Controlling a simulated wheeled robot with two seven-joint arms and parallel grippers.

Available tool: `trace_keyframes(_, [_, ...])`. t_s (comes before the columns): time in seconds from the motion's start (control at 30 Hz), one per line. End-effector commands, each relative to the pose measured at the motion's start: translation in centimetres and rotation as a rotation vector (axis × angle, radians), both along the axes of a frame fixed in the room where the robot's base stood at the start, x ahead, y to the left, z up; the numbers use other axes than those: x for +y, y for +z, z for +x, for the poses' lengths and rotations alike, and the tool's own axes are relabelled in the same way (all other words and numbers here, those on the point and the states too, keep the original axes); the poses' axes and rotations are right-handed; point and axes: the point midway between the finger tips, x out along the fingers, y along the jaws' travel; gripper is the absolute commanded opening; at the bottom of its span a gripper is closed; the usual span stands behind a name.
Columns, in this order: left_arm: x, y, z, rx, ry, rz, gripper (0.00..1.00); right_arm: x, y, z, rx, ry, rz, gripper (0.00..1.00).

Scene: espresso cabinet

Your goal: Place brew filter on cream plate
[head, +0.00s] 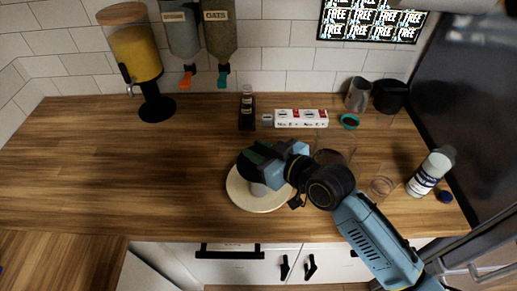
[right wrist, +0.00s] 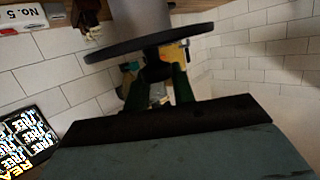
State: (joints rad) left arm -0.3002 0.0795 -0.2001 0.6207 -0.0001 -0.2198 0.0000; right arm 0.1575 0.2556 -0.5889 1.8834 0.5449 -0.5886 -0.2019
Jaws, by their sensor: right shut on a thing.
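The cream plate (head: 238,200) lies on the wooden counter in the middle of the head view. My right gripper (head: 272,166) is over it, with its arm coming from the lower right. The gripper is shut on the brew filter (head: 247,162), which has a dark round flange and a pale lower body. In the right wrist view the filter's flange (right wrist: 110,50) and grey body show beyond the fingers (right wrist: 155,82). The filter is over the plate's middle; I cannot tell whether it touches it. My left gripper is not in view.
A dark bottle (head: 247,112) and a white box (head: 302,118) stand behind the plate. A clear glass (head: 381,186) and a blue-labelled bottle (head: 430,175) are at the right. A juice dispenser (head: 137,60) stands back left.

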Motion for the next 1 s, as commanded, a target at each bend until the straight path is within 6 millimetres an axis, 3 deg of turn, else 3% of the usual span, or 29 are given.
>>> trace_keyframes(0.03, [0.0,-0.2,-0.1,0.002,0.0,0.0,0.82,0.0,-0.2,0.0,-0.001,0.0,-0.001,0.0])
trace_keyframes(0.07, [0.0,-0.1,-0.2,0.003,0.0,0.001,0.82,0.0,-0.2,0.0,0.001,0.0,-0.001,0.28])
trace_keyframes(0.2, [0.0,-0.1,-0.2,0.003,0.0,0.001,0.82,0.0,-0.2,0.0,0.001,0.0,-0.001,0.46])
trace_keyframes(0.57, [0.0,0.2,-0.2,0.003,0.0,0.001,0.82,0.0,0.3,0.0,0.0,0.0,0.0,0.47])
trace_keyframes(1.0, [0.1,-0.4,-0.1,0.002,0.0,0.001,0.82,-5.6,2.2,-5.4,0.002,0.0,-0.005,0.47])
